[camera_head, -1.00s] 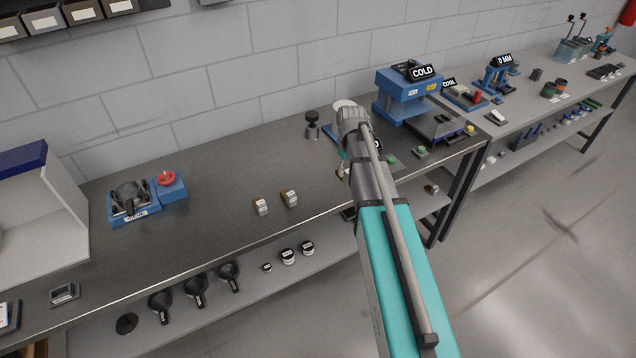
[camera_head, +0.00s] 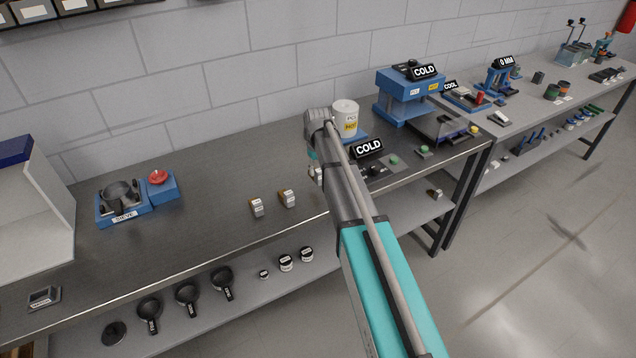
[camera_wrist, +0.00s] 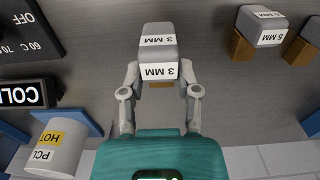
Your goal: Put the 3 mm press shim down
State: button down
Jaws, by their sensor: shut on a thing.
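The 3 mm press shim is a grey block with white "3 MM" labels (camera_wrist: 159,52), seen at the top middle of the wrist view. My gripper (camera_wrist: 160,90) is shut on it, one finger at each side. A little brown shows at its lower edge. I cannot tell whether it touches the bench. In the head view my gripper (camera_head: 316,171) is over the bench's front part, right of two small blocks, and my arm hides most of it. The shim cannot be made out clearly there.
A 5 MM block (camera_wrist: 262,27) on a brown base stands to the right in the wrist view. Two small blocks (camera_head: 257,207) (camera_head: 288,198) stand on the bench (camera_head: 215,180). A PCL HOT drum (camera_head: 345,119) and COLD sign (camera_head: 369,148) are near my arm. A sieve unit (camera_head: 122,203) stands left.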

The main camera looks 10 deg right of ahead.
aim_at(314, 177)
jog(key=shift+w+a+f, duration=0.2)
jog(key=shift+f, duration=0.1)
jog(key=shift+f, duration=0.1)
jog(key=shift+w+a+f+b, duration=0.25)
jog(key=shift+w+f+b, duration=0.15)
jog(key=shift+f+b, duration=1.55)
jog(key=shift+b, duration=0.15)
jog(key=shift+f, duration=0.1)
jog(key=shift+c, duration=1.7)
grip_release()
jog(key=shift+r, duration=0.2)
notch_tip(314, 177, up, 12)
jog(key=p, duration=1.2)
